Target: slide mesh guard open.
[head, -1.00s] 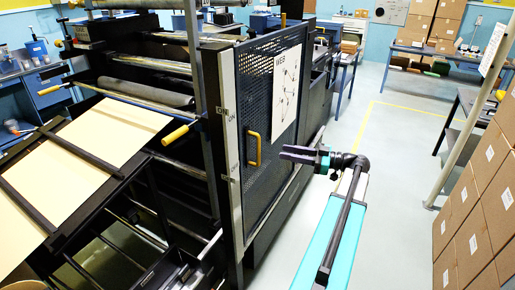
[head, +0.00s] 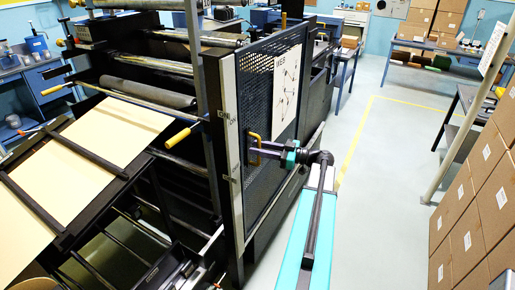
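The dark mesh guard (head: 262,105) stands on the side of the black machine, with a white "WEB" diagram sheet (head: 285,95) on it. Its yellow handle (head: 254,150) is on the left part of the mesh. My gripper (head: 260,150) is at the handle, its dark fingers reaching left to it and covering part of it. Whether the fingers are closed around the handle or only beside it is too small to tell. The guard appears to stand across the side opening.
Stacked cardboard boxes (head: 470,225) line the right side, near a pale post (head: 455,125). Clear floor (head: 375,160) with a yellow line lies between machine and boxes. A tilted panel with cream sheet (head: 115,130) is at the left.

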